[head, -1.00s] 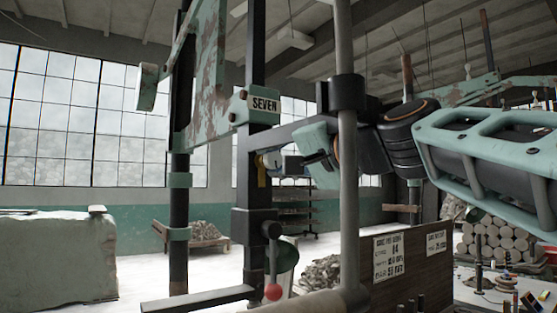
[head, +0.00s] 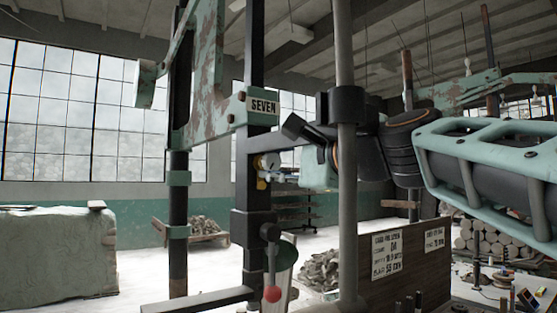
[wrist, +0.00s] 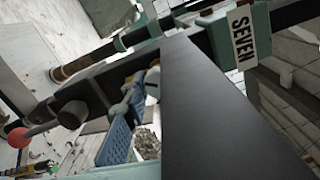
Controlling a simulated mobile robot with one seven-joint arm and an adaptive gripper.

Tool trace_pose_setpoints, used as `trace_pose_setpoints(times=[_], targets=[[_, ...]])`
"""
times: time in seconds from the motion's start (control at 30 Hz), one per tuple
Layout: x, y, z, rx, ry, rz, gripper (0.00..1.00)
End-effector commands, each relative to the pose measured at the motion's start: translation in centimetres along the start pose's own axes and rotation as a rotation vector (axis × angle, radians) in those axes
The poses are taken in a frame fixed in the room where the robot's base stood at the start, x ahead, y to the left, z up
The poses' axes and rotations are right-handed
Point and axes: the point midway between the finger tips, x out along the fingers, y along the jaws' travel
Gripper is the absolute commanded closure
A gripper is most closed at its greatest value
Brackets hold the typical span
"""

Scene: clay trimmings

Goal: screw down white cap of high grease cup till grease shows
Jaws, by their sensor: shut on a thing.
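A small round white part with brass-yellow below it, which looks like the white cap and grease cup (head: 268,162), sits beside the machine's black post in the head view. A white and brass part (wrist: 152,78) also shows in the wrist view, small and partly hidden. I cannot make out any grease. My gripper (head: 300,130) is at the right of the post, a little above and right of the white part. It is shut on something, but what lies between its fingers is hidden. The wrist view does not clearly show the fingertips.
A dark horizontal bracket (wrist: 240,120) fills much of the wrist view, close to the camera. A grey upright pole (head: 347,200) stands in front of my arm. A lever with a red knob (head: 271,294) hangs below. A SEVEN sign (head: 263,106) is on the post.

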Motion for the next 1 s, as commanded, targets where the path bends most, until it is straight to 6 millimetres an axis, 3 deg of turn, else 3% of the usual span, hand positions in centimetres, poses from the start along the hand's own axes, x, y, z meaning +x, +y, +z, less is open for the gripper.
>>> trace_pose_setpoints(times=[0.53,0.57,0.7,1.0], targets=[[0.01,0.07,0.0,0.025,0.0,0.001,0.99],[0.01,0.07,0.0,0.025,0.0,0.001,0.73],[0.01,0.05,0.0,0.024,0.0,0.001,0.58],[-0.12,-0.01,-0.01,0.024,0.0,0.0,0.57]])
